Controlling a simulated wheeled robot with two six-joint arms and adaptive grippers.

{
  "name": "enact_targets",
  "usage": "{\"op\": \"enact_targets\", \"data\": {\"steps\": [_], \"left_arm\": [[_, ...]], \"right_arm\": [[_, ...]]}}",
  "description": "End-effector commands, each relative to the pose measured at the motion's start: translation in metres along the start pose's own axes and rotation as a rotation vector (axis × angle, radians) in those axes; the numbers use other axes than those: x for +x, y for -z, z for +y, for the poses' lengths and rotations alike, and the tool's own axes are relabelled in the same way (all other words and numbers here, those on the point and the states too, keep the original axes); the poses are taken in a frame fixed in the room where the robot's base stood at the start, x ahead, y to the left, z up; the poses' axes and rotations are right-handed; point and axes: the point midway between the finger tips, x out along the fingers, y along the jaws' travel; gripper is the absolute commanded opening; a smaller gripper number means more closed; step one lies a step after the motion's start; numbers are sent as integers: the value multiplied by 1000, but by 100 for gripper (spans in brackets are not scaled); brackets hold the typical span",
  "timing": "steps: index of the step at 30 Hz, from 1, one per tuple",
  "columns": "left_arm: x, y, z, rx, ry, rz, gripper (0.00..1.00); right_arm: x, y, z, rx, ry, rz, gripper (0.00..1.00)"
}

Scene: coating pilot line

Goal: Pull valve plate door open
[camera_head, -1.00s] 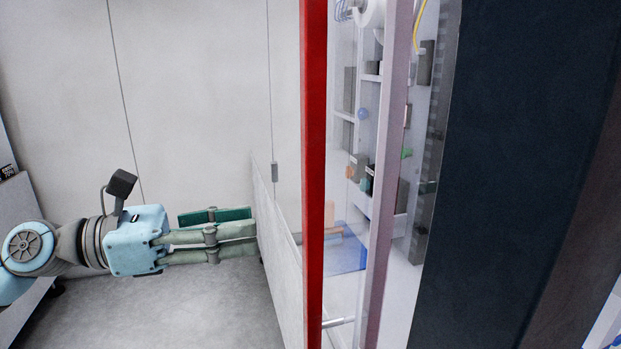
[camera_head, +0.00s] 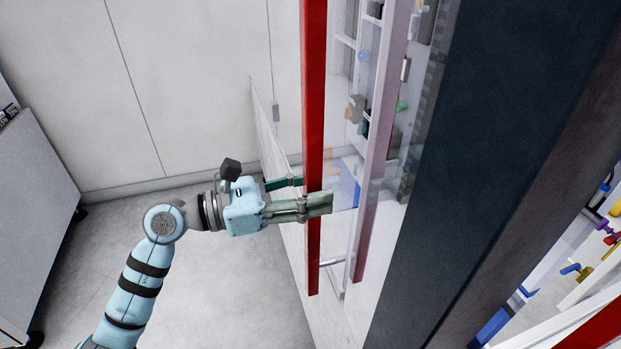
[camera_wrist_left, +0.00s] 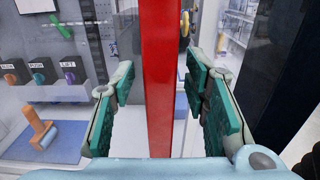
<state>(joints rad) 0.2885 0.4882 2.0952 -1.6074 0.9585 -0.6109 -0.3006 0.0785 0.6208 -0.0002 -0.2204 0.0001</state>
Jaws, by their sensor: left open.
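A long upright red bar (camera_head: 313,110), apparently the handle of the valve plate door, stands before a clear panel (camera_head: 345,190) with a pale frame post (camera_head: 380,130). A silver standoff (camera_head: 332,261) shows near its lower end. My left gripper (camera_head: 314,192) is open at the bar's lower part. One finger passes on the near side, the other is partly hidden behind the bar. In the left wrist view the red bar (camera_wrist_left: 160,60) stands between the two green-padded fingers, with gaps on both sides. My right gripper is not in view.
A wide dark post (camera_head: 470,170) stands right of the panel. Behind the panel are small fittings and knobs (camera_head: 357,108). A low light wall (camera_head: 267,130) is close behind the gripper. A grey cabinet (camera_head: 35,190) stands left; the floor between is clear.

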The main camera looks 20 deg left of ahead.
Motion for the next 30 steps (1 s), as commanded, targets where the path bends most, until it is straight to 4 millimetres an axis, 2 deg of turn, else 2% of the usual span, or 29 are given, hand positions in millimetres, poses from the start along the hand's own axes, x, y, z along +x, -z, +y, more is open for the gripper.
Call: {"op": "enact_targets", "data": {"steps": [7,8,15,25,30], "left_arm": [[2,1,0,0,0,0,42],[2,1,0,0,0,0,38],[1,1,0,0,0,0,0],[0,2,0,1,5,0,0],[-11,6,1,2,45,1,0]], "right_arm": [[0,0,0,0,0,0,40],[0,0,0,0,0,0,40],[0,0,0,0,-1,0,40],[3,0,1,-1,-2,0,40],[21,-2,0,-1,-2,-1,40]]}}
